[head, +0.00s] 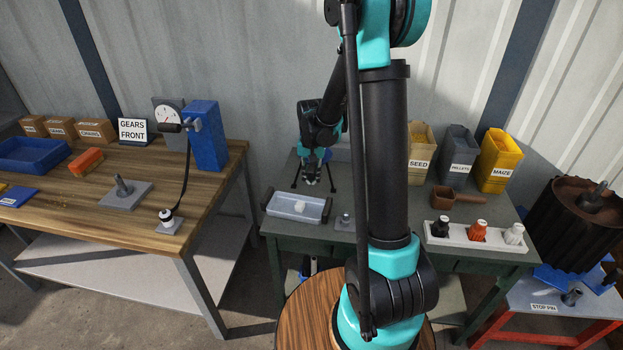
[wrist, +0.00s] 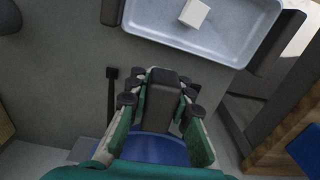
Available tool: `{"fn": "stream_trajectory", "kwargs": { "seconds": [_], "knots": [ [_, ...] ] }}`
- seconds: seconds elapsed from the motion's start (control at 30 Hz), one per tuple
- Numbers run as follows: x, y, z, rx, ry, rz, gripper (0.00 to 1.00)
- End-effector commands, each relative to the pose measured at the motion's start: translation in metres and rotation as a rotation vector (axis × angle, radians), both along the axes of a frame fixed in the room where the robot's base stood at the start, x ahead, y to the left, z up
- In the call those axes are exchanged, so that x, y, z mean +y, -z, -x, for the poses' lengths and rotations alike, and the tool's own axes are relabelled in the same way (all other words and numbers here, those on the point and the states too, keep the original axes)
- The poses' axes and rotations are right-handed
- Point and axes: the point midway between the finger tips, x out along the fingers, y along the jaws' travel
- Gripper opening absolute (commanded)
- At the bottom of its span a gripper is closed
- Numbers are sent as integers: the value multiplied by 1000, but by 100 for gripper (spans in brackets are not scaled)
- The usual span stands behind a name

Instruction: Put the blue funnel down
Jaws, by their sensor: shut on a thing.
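My gripper (head: 312,172) is over the back left of the green bench (head: 480,262), behind the grey tray (head: 322,217). In the wrist view my gripper (wrist: 158,88) has its fingers around a dark block between them. A blue surface, which looks like the blue funnel (wrist: 155,149), shows between the fingers below that block. The fingers and palm hide most of it, and I cannot tell whether its underside touches anything. In the head view I cannot make the funnel out. Thin black legs (head: 295,185) stand beside the gripper; one black upright also shows in the wrist view (wrist: 112,88).
The tray holds a white cube (head: 299,206). A small grey post (head: 345,220) stands right of it. Bins labelled SEED (head: 420,165), PELLETS and MAIZE (head: 499,160), a brown scoop (head: 455,195) and a white plug rack (head: 455,236) are farther right. A wooden workbench (head: 100,190) is left, across a gap.

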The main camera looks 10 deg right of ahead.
Motion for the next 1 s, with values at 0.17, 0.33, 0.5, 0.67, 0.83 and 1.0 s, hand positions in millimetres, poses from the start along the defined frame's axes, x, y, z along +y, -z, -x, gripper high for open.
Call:
{"fn": "stream_trajectory", "kwargs": {
  "seconds": [0.17,0.33,0.5,0.67,0.83,1.0],
  "knots": [
    [0,0,0,0,0,0,0],
    [0,2,0,0,0,0,21],
    [0,2,0,0,0,0,41],
    [0,2,0,0,0,0,41],
    [0,0,0,0,0,0,41],
    [0,-16,0,0,0,0,41]
  ]
}}
